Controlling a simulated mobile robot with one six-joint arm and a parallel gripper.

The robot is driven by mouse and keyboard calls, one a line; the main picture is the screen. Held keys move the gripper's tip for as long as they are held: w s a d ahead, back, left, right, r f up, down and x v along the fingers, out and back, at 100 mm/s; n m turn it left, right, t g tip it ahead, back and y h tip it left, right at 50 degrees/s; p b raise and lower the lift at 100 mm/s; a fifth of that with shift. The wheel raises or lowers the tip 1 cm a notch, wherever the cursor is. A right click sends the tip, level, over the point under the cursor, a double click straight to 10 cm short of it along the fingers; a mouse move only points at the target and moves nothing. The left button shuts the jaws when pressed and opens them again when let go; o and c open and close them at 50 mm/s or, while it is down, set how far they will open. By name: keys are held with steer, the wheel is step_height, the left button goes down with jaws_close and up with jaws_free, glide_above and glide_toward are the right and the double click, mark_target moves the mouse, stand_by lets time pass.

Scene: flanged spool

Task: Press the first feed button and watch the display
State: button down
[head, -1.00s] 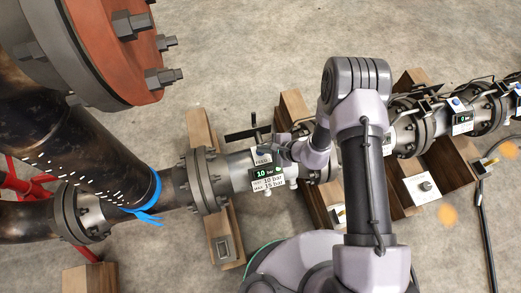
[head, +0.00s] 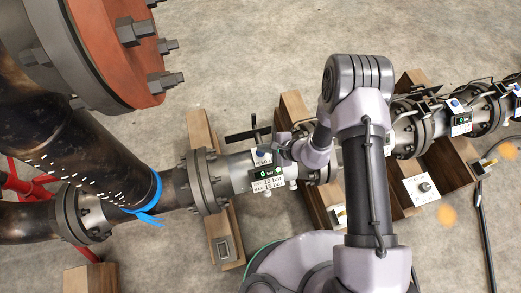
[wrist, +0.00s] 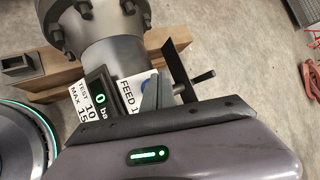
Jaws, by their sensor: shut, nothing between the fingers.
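The first feed station sits on the grey pipe near the middle of the head view. Its display (head: 268,174) is lit green and reads 0 bar; it also shows in the wrist view (wrist: 101,101). A white label below it (head: 269,185) gives test 10 bar and max 15 bar. The FEED 1 label (wrist: 129,96) is beside the display in the wrist view. My gripper (head: 282,143) is shut and empty, close beside the station's top.
Further stations lie along the pipe to the right, one with a blue button (head: 454,105) and a display (head: 461,120) reading 0. Wooden blocks (head: 217,220) support the pipe. A large flange (head: 90,45) stands at upper left. A black lever (head: 245,134) projects beside the station.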

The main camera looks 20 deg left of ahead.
steer(key=shift+r+p, duration=1.5)
steer(key=shift+r, duration=0.95)
